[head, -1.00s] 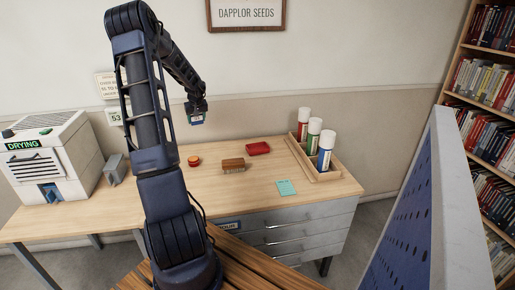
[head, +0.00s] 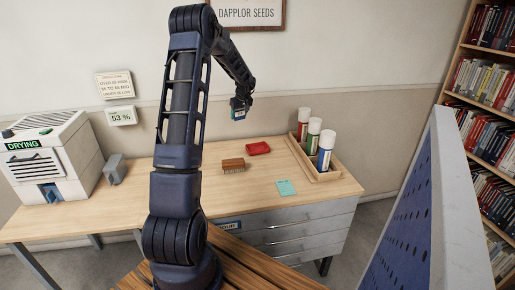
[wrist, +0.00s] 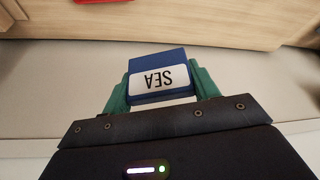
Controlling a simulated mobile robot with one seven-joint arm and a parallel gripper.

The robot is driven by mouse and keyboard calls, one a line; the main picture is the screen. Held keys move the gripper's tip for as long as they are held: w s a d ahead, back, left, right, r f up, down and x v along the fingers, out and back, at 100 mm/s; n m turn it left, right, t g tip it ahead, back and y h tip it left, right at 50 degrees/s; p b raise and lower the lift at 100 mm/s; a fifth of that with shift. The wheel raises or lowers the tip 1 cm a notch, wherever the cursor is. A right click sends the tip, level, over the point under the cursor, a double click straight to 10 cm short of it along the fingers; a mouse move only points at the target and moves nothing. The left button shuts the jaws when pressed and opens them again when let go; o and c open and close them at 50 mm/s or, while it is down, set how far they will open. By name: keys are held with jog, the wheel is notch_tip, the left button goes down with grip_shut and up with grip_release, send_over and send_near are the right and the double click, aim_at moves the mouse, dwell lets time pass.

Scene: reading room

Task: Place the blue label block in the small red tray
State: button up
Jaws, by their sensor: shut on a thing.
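The blue label block (wrist: 157,67) is between the green fingers of my gripper (wrist: 158,88) in the wrist view. In the head view the block (head: 239,115) hangs under my gripper (head: 240,108), well above the table. The small red tray (head: 258,148) lies on the wooden tabletop, below and slightly right of the gripper in the head view. A red edge, likely the tray (wrist: 103,1), shows at the top of the wrist view.
A brown brush (head: 233,165) lies close to the tray's front left. A wooden rack (head: 322,174) with several white-capped bottles stands to the right. A teal note (head: 286,187) lies near the front edge. A drying cabinet (head: 48,160) stands at left.

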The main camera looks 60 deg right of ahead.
jog(key=r, duration=0.1)
send_over(256, 148)
jog(key=s+a, duration=0.1)
jog(key=shift+n, duration=0.3)
jog(key=f, duration=1.9)
jog(key=shift+s+f, duration=0.2)
jog(key=shift+f, duration=0.1)
jog(key=shift+f, duration=0.1)
jog(key=o, duration=0.7)
jog(key=shift+c, duration=0.2)
jog(key=shift+o, duration=0.2)
